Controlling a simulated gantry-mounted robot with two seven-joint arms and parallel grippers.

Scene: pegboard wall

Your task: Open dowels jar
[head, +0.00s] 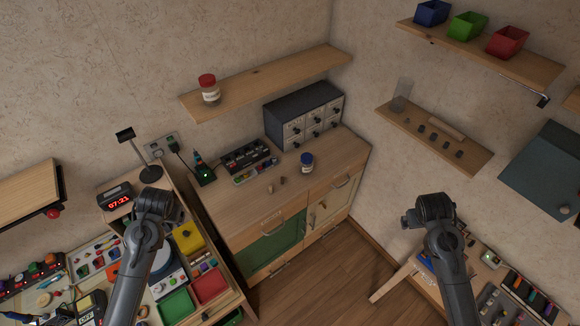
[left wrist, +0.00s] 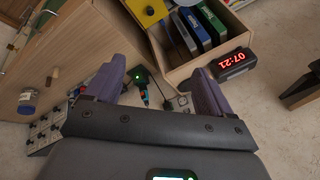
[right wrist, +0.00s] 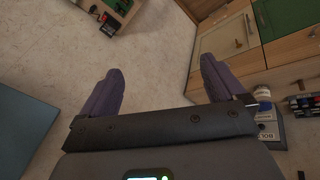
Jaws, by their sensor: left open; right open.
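A jar with a blue lid (head: 307,160) stands upright on the wooden cabinet top. It also shows at the left of the left wrist view (left wrist: 27,103). A second jar, clear with a red lid (head: 209,90) and a pale label, stands upright on the wall shelf. My left gripper (left wrist: 158,68) is open and empty, left of the cabinet in the head view. My right gripper (right wrist: 160,64) is open and empty, right of the cabinet and apart from both jars.
A dark drawer unit (head: 304,114) and an organizer tray (head: 249,159) sit on the cabinet (head: 330,160), with two small tan pieces in front. A cluttered bench with a red clock (head: 116,201) lies at left. The wall shelf (head: 265,82) overhangs the cabinet.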

